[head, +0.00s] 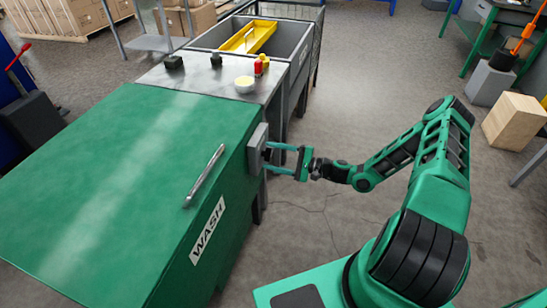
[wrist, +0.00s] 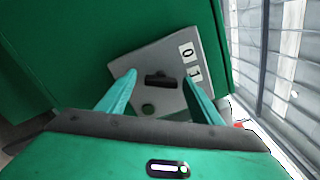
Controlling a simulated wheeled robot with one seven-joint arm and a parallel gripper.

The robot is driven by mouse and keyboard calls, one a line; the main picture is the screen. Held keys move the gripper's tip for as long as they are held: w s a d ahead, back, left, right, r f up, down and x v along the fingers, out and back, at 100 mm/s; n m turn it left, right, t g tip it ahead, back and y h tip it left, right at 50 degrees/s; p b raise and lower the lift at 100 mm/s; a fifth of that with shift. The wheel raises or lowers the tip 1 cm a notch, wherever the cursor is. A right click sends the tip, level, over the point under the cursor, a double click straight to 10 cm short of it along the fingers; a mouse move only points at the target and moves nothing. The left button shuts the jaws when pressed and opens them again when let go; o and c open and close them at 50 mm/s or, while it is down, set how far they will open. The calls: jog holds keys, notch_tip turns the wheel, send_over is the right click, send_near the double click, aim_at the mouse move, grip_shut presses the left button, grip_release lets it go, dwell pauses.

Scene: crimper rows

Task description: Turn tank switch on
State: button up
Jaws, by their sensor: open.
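The green tank (head: 120,200) marked WASH fills the left of the head view. A grey switch box (head: 257,148) sits on its right side; its plate (wrist: 140,62) shows in the wrist view. A dark rotary knob (wrist: 160,82) lies near the plate's middle, its bar almost level in the picture. White labels 0 (wrist: 187,50) and what looks like 1 (wrist: 195,73) are to its right. My gripper (wrist: 159,77) is open, one teal fingertip on each side of the knob. I cannot tell whether they touch it. It also shows in the head view (head: 268,158).
A dark green round part (wrist: 148,109) is on the plate below the knob. A metal bar handle (head: 204,175) lies on the tank's lid. Behind are a steel counter (head: 215,80) with small items and a basin with a yellow tray (head: 247,37). Floor (head: 320,110) right of the tank is clear.

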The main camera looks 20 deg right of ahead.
jog(key=v, duration=1)
jog(key=shift+s+d, duration=0.2)
jog(key=shift+d, duration=0.1)
jog(key=shift+f, duration=0.1)
